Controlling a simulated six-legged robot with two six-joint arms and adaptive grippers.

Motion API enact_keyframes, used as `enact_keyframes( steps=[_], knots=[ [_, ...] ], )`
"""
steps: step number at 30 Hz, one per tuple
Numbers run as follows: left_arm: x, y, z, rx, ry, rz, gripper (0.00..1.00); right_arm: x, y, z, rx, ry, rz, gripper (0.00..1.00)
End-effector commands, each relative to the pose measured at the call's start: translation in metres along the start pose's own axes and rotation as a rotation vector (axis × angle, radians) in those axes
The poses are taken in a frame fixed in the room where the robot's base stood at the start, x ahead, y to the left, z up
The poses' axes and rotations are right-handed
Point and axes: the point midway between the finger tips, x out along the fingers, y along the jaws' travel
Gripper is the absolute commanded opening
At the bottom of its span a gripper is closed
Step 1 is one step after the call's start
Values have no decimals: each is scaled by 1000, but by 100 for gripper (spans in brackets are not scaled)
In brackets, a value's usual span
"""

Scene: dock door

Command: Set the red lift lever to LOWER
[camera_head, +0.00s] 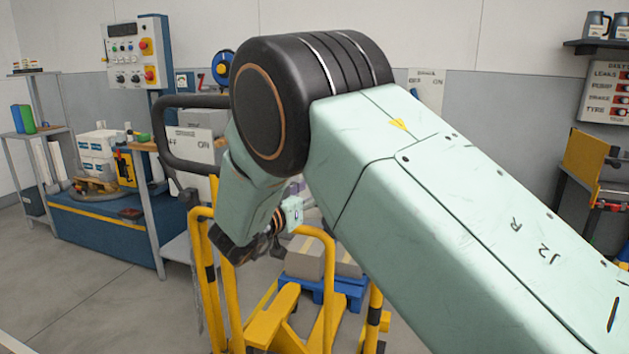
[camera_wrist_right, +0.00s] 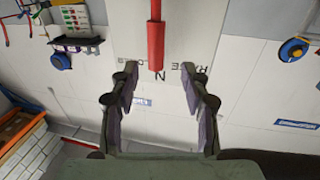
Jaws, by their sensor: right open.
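The red lift lever (camera_wrist_right: 156,42) shows in the right wrist view, at the top middle in front of a pale plate (camera_wrist_right: 185,25). Its free end points down the picture, near a letter N on the plate. Other lettering lies to both sides, partly hidden by my fingers. My right gripper (camera_wrist_right: 159,84) is open and empty, with the lever's end just beyond the fingertips, roughly centred between them. I cannot tell the exact gap in depth. In the head view my right arm covers the lever. My left gripper is not in view.
In the head view a yellow pallet truck (camera_head: 326,262) with a black looped handle (camera_head: 166,140) stands behind my arm. A blue bench (camera_head: 105,235) stands to the left. A control box (camera_head: 131,52) is on a post behind. Grey floor (camera_head: 75,295) is clear at lower left.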

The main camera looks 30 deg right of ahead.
Motion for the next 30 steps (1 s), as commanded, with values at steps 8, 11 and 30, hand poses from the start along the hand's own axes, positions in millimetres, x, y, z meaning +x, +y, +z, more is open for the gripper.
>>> enact_keyframes(
  steps=[8, 11, 30],
  knots=[
    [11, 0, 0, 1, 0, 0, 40, 38, 6, 3, -2, -4, 6, 46],
    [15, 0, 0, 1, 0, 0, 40, 53, 6, 3, -2, -4, 4, 46],
    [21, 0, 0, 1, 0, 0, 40, 75, -1, 1, -5, -2, -4, 40]
  ],
)
